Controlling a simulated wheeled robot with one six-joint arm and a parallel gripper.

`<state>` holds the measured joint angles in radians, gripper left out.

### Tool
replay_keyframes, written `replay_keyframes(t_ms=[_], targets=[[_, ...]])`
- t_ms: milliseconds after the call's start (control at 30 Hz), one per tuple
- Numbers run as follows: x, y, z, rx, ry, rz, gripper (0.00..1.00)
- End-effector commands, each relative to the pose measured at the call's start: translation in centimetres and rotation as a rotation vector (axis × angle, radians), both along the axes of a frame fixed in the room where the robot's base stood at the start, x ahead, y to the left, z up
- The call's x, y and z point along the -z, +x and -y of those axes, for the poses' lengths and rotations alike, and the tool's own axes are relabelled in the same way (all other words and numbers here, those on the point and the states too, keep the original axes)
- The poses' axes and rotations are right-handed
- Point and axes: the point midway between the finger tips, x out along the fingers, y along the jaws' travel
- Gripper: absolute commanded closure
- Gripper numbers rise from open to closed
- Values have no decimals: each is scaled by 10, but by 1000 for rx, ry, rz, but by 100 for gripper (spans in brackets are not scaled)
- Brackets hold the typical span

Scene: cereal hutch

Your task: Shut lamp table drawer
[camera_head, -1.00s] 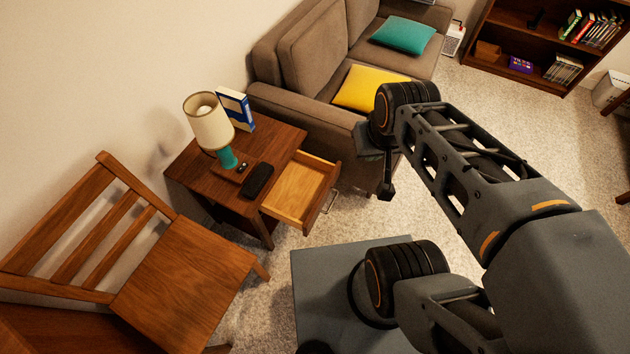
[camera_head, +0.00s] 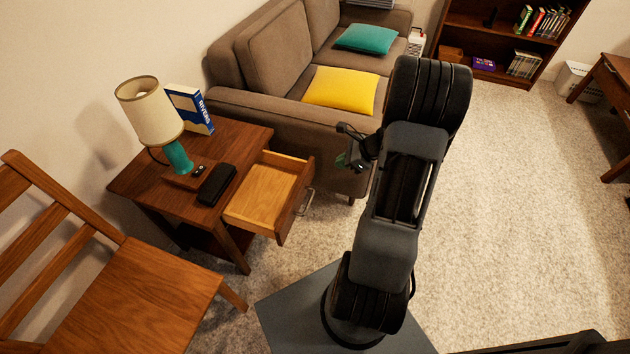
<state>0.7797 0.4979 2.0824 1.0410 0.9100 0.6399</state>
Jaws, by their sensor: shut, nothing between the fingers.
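The lamp table (camera_head: 236,134) is dark brown wood and stands against the wall, beside the sofa. Its drawer (camera_head: 262,194) is pulled out toward the right and looks empty inside. The drawer front carries a metal handle (camera_head: 306,201). My gripper (camera_head: 347,160) is to the right of the drawer and apart from it in the picture, in front of the sofa's side. It is small and partly hidden behind my arm, and it is shut with nothing in it.
On the table stand a lamp (camera_head: 152,112), a blue and white book (camera_head: 189,108) and a black case (camera_head: 217,184). A wooden chair (camera_head: 150,290) is at the left, close to the table. The sofa (camera_head: 270,110) stands behind. Carpet (camera_head: 490,220) is clear at right.

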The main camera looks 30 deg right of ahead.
Motion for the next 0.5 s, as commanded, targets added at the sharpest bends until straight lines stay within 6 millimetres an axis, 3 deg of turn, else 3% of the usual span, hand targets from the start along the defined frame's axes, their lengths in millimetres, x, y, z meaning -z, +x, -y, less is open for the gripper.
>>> replay_keyframes(t_ms=[33, 200, 500], targets=[[16, -1, 9, 50, 27, -9, 100], [37, 3, 16, 134, 75, -23, 100], [75, 30, -9, 136, 77, -25, 100]])
